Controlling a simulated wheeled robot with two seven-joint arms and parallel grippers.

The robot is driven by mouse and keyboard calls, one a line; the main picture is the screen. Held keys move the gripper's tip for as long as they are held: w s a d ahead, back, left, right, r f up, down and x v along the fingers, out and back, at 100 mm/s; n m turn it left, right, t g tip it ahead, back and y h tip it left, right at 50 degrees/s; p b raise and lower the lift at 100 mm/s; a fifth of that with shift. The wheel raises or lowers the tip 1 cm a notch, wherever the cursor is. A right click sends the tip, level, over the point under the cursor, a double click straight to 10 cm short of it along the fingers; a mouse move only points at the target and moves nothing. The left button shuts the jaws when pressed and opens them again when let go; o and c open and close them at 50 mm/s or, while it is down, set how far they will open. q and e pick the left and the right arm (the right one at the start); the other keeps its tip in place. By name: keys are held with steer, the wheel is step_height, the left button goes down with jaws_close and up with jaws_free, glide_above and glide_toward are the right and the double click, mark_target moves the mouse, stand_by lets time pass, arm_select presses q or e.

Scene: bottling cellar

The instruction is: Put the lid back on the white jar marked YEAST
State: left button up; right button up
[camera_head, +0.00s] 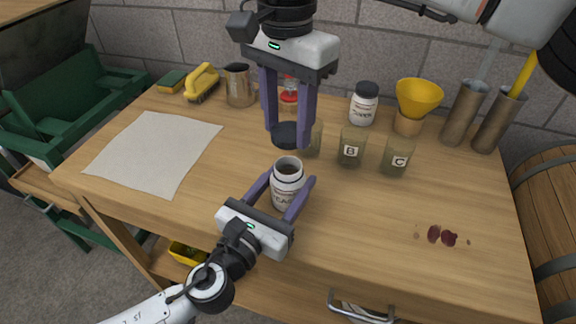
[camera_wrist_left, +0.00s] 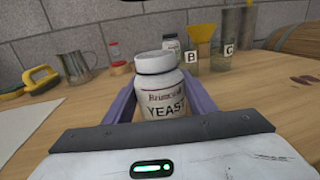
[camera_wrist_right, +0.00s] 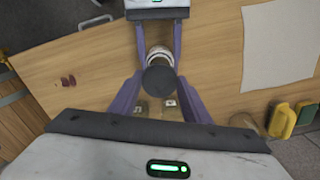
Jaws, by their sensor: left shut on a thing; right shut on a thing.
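The white jar marked YEAST (camera_head: 287,189) stands near the table's front edge, with its mouth open and dark inside. In the left wrist view the jar (camera_wrist_left: 162,97) is upright with its label facing the camera. My left gripper (camera_head: 290,181) is shut around the jar's body from the front. My right gripper (camera_head: 288,137) points down from above and is shut on a dark round lid (camera_head: 286,134). The lid is apart from the jar, above and a little behind its mouth. In the right wrist view the lid (camera_wrist_right: 159,81) partly hides the jar (camera_wrist_right: 158,55).
Cups B (camera_head: 351,148) and C (camera_head: 397,158) stand to the right; another cup is partly hidden behind the lid. Behind are a dark-lidded jar (camera_head: 363,106), a yellow funnel (camera_head: 418,96) and a metal mug (camera_head: 238,86). A paper sheet (camera_head: 155,152) lies left; dark red stains (camera_head: 441,236) lie right.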

steer(key=shift+f, duration=2.2)
steer(key=shift+f, duration=0.85)
steer(key=shift+f, duration=0.55)
